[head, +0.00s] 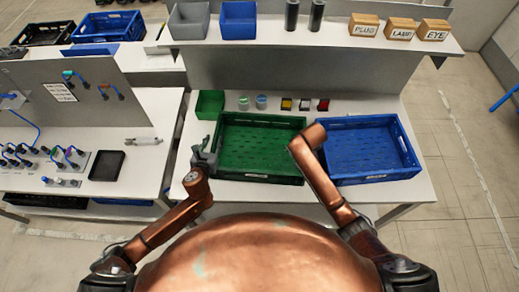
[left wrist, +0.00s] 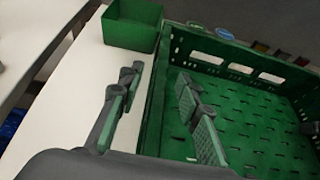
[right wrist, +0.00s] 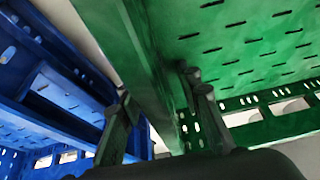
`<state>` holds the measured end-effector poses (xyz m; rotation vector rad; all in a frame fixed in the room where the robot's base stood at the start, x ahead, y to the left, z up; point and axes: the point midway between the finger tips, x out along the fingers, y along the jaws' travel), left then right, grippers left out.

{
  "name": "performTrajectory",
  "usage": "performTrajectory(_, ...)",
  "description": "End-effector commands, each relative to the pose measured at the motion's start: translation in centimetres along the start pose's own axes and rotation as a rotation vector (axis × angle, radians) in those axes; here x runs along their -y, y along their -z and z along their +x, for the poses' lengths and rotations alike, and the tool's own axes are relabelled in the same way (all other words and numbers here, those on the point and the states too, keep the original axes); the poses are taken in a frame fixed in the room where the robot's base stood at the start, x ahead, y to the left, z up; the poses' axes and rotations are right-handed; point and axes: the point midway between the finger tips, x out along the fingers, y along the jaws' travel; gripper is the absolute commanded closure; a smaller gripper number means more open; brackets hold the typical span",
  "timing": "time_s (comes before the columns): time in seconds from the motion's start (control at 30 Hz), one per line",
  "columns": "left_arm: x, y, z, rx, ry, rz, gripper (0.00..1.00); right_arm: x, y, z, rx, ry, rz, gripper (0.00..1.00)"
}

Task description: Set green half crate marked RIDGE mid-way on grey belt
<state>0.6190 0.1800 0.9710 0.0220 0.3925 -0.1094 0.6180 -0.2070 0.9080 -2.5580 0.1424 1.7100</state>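A green half crate (head: 262,179) stands on the white table, empty, with a small label on its near side too small to read. My left gripper (head: 205,152) is at its left wall; in the left wrist view, its open fingers (left wrist: 158,112) stand on either side of that wall (left wrist: 156,98), with a gap. My right arm reaches to the crate's right side, hiding its gripper in the head view. In the right wrist view, my right gripper's open fingers (right wrist: 160,108) straddle the green wall (right wrist: 148,62). No grey belt is in view.
A blue crate (head: 372,178) stands close on the green crate's right. A small green bin (head: 209,104) and small coloured items stand behind it. A shelf (head: 330,37) above holds bins, dark cylinders and labelled wooden blocks. Another workbench is at the left. Floor is clear at the right.

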Motion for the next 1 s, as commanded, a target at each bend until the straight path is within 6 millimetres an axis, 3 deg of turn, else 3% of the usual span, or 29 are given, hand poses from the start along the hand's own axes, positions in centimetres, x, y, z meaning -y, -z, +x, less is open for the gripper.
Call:
performTrajectory(0.13,0.0,0.0,-0.02,0.0,0.0,0.0,0.68,0.01,0.02,-0.02,0.0,0.0,0.0,0.68)
performTrajectory(0.6,-0.02,0.02,-0.05,0.0,0.0,0.0,1.0,0.01,0.01,-0.04,0.0,0.0,0.0,1.0)
performTrajectory(1.0,-0.05,0.02,-0.05,0.0,-0.001,0.0,1.0,0.01,0.01,-0.04,0.0,0.0,0.0,1.0)
